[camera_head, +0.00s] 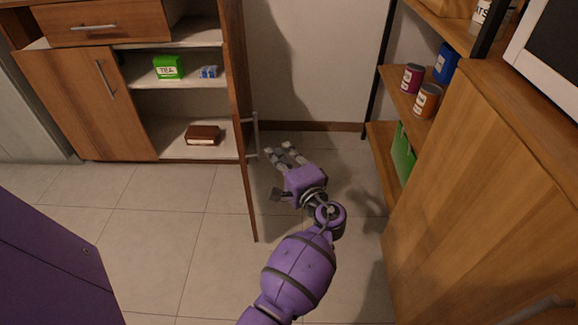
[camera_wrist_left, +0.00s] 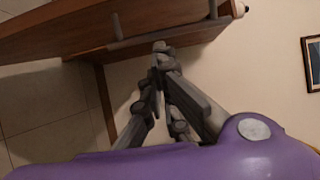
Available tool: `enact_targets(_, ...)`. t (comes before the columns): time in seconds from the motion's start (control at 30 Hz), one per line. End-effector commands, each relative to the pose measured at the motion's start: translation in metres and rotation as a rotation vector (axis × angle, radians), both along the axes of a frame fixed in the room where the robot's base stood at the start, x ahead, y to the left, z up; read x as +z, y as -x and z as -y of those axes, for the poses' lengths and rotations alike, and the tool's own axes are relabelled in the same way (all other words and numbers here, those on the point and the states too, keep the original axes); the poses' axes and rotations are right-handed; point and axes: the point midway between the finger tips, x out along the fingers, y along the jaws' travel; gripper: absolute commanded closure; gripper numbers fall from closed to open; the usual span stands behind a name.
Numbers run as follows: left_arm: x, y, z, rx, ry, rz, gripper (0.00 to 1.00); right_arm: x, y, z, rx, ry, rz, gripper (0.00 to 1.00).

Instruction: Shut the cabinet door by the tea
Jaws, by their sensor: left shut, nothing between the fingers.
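The cabinet door (camera_head: 240,100) by the tea stands wide open, seen nearly edge-on, with its metal bar handle (camera_head: 255,137) on the right side. The green tea box (camera_head: 168,67) sits on the cabinet's upper shelf. My left gripper (camera_head: 283,152) is shut and empty, to the right of the door, a little below and right of the handle. In the left wrist view its fingertips (camera_wrist_left: 160,58) are close under the wooden door panel (camera_wrist_left: 75,35) and its handle (camera_wrist_left: 165,37); I cannot tell whether they touch. My right gripper is not in view.
A blue-and-white pack (camera_head: 208,72) and a brown box (camera_head: 203,135) are also in the cabinet. A shelf unit on the right holds cans (camera_head: 427,100) and a green box (camera_head: 403,154). A large wooden cabinet (camera_head: 490,190) stands at right. The tiled floor (camera_head: 165,240) is clear.

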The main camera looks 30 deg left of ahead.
Motion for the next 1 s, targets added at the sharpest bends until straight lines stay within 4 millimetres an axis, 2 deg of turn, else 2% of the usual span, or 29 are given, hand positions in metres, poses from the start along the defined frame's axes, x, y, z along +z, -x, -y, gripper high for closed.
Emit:
enact_targets(0.1,-0.001,-0.013,-0.022,0.001,-0.001,0.000,1.00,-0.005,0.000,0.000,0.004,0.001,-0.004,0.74)
enact_targets(0.3,0.000,0.010,-0.041,0.000,0.000,-0.001,1.00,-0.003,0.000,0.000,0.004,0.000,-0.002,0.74)
enact_targets(0.5,0.000,0.018,-0.047,-0.001,0.000,0.000,1.00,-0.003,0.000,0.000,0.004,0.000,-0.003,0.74)
enact_targets(1.0,0.000,0.021,-0.050,-0.018,0.000,0.000,1.00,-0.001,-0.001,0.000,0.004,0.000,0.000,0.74)
